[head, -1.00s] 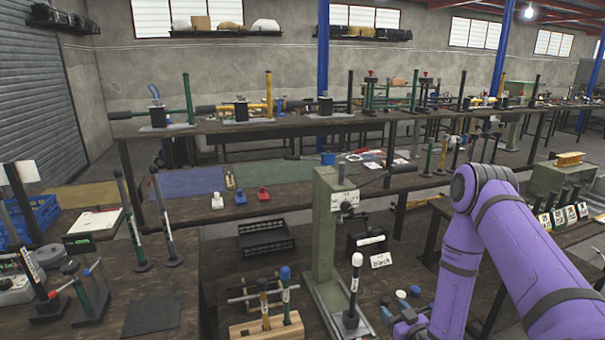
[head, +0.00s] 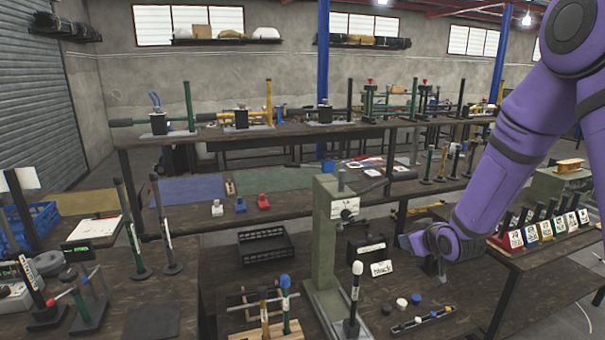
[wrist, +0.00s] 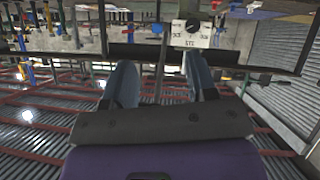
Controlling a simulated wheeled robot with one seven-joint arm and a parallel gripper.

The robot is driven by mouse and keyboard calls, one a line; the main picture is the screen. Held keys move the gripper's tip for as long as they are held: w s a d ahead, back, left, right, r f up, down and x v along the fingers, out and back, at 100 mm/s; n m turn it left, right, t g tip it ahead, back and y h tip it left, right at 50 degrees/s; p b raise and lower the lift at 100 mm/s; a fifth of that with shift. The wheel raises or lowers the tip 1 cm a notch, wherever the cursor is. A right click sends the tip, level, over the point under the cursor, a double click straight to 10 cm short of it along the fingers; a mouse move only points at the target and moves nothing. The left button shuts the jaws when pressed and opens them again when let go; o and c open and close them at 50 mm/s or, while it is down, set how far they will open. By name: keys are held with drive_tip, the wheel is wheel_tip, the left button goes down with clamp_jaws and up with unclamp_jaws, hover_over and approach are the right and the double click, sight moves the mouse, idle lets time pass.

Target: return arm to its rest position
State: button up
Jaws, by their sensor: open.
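My purple arm reaches in from the right in the head view and folds down, with my gripper (head: 412,241) at its left end beside the grey-green press (head: 325,232). In the wrist view the two blue-grey fingers of my gripper (wrist: 162,80) stand apart with nothing between them. The wrist picture is upside down, with the ceiling at the bottom. A white dial label (wrist: 191,34) shows just beyond the fingers. My gripper is clear of the bench top in the head view.
A white-topped lever (head: 354,300), a black crate (head: 265,245) and a wooden holder (head: 268,330) with handles crowd the front bench.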

drive_tip(key=s+d+r+m+g+h, duration=0.2)
drive_tip(key=s+r+m+g, duration=0.1)
drive_tip(key=s+r, duration=1.15)
drive_tip(key=s+r+m+g, duration=0.1)
drive_tip(key=s+r, duration=0.3)
drive_tip(key=s, duration=0.7)
drive_tip(key=s+a+r+m+g, duration=0.1)
drive_tip(key=s+r, duration=0.4)
drive_tip(key=s, duration=0.6)
drive_tip(key=shift+s+g, duration=0.4)
drive_tip(key=shift+g, duration=0.3)
